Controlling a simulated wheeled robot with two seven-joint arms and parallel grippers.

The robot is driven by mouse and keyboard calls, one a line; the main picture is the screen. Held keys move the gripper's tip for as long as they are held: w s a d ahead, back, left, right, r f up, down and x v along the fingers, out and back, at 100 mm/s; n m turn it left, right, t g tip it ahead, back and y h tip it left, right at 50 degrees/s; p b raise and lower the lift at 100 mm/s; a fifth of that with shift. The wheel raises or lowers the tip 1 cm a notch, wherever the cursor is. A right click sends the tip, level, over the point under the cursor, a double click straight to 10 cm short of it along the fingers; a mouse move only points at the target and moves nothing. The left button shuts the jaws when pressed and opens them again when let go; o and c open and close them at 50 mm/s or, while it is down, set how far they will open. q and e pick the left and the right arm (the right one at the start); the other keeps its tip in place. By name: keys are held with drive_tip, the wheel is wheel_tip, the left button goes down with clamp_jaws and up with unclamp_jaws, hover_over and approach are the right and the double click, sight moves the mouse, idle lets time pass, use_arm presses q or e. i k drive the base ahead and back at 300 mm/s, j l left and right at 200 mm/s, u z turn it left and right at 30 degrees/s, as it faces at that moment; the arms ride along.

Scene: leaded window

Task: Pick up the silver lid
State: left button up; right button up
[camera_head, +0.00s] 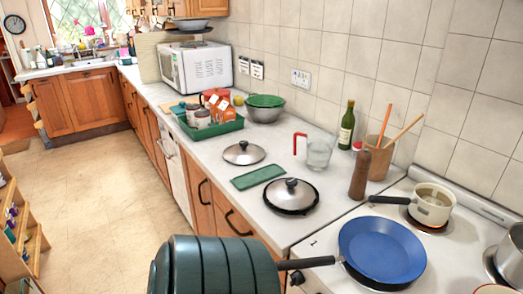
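Two silver lids with dark knobs lie on the white counter. The nearer silver lid (291,197) is larger, has a dark rim and sits close to the counter's front edge, just short of the stove. The farther silver lid (244,154) is smaller and lies flat beyond a green rectangular board (258,177). Both lids are uncovered and fully visible. Neither of my grippers shows in the head view, so their positions and states cannot be seen.
A blue frying pan (382,250) on the stove has its handle pointing left. A pepper mill (360,175), glass jug (320,153) and utensil pot (382,160) stand behind the nearer lid. A green tray (212,130) holds jars farther back. Floor left of the counter is clear.

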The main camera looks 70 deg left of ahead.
sight(289, 194)
drive_tip(key=u, duration=2.1)
drive_tip(key=k+z, duration=0.15)
drive_tip(key=z, duration=1.35)
drive_tip(key=u, duration=1.4)
drive_tip(key=j, duration=0.1)
